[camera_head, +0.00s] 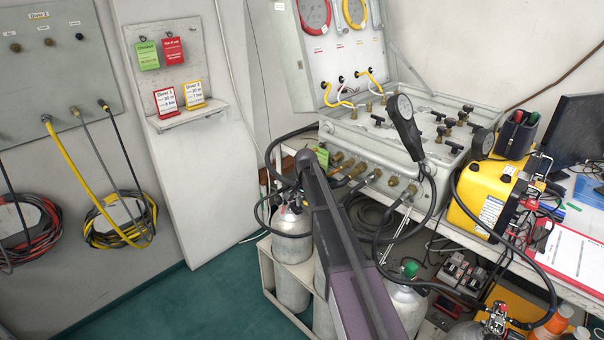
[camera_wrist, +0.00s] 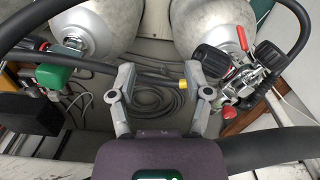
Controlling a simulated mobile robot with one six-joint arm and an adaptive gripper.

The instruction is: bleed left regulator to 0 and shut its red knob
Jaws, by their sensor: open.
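A regulator assembly (camera_wrist: 232,80) with black round knobs and a red lever-like part (camera_wrist: 242,38) sits at the right cylinder in the wrist view. A green knob (camera_wrist: 52,75) is at the left cylinder; a green knob also shows on a cylinder in the head view (camera_head: 410,269). Red fittings (camera_head: 495,322) show at lower right there. I cannot tell which of these is the left regulator, and no gauge reading is legible. My gripper (camera_wrist: 160,73) is open and empty, apart from the regulator on its right. A black hose with a yellow end (camera_wrist: 182,84) appears between the fingers.
The air panel (camera_head: 390,140) with black valves and gauges stands on the bench. Hoses loop around it and the cylinders (camera_head: 292,225). A yellow case (camera_head: 490,195) is at right. Green floor (camera_head: 180,305) is clear at left. My arm hides part of the cylinders.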

